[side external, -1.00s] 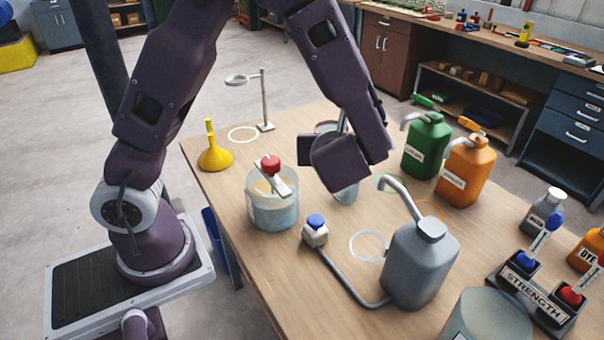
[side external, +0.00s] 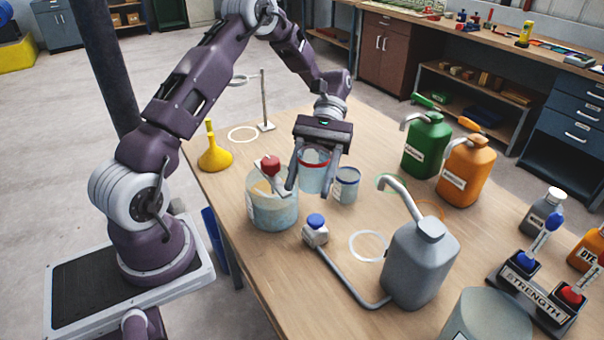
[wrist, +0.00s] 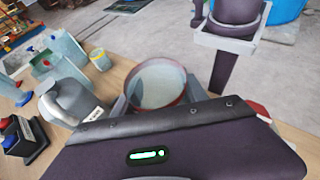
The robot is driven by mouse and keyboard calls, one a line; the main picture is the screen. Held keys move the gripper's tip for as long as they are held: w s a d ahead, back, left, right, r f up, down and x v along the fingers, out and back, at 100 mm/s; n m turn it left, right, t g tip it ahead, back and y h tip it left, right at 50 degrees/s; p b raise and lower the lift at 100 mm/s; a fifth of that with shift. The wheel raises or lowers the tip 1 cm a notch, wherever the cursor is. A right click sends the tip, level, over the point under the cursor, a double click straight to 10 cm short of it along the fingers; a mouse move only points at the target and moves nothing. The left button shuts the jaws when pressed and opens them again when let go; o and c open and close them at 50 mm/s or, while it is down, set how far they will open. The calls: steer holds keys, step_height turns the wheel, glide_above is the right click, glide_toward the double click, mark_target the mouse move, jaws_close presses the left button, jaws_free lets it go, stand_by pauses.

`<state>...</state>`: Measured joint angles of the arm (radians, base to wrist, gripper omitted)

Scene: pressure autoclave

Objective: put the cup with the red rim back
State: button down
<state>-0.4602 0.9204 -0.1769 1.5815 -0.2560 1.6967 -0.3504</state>
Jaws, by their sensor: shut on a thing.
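The cup with the red rim (side external: 313,172) is a pale, clear cup with a red band near its top. My gripper (side external: 312,186) points down with one finger on each side of it and is shut on it. The wrist view shows the open mouth of the red-rimmed cup (wrist: 155,84) in front of my gripper. The cup looks upright. I cannot tell whether its base touches the table. A similar cup with a dark blue rim (side external: 346,186) stands close by on the right.
A wide tub with a red-knobbed piece (side external: 272,205) is just left of the gripper. A grey jug (side external: 418,265), green jug (side external: 426,145) and orange jug (side external: 466,170) stand to the right. A white ring (side external: 242,134) lies near the ring stand (side external: 264,105) and yellow funnel (side external: 212,152).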

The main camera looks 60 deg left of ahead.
mark_target(324, 159)
steer(key=w+a+n+t+h, duration=0.1)
steer(key=w+n+t, duration=0.1)
steer(key=w+a+f+n+t+h, duration=0.1)
steer(key=w+a+n+t+h, duration=0.1)
steer(key=n+t, duration=0.1)
steer(key=w+a+n+t+h, duration=0.1)
steer(key=w+a+n+t, duration=0.1)
steer(key=w+n+t, duration=0.1)
steer(key=shift+w+a+f, duration=0.1)
steer(key=shift+a+f, duration=0.1)
steer(key=shift+a, duration=0.05)
steer(key=w+a+f+n+t+y, duration=0.1)
steer(key=w+a+n+t, duration=0.25)
steer(key=a, duration=0.25)
steer(key=w+a+f+n+t, duration=0.2)
steer(key=a+n+t, duration=0.2)
steer(key=a, duration=0.3)
steer(key=shift+n+t+y, duration=0.25)
steer(key=shift+t+y, duration=0.05)
steer(key=shift+t, duration=0.15)
step_height(324, 159, down, 10)
steer(key=shift+a+r, duration=0.15)
steer(key=c, duration=0.6)
jaws_free()
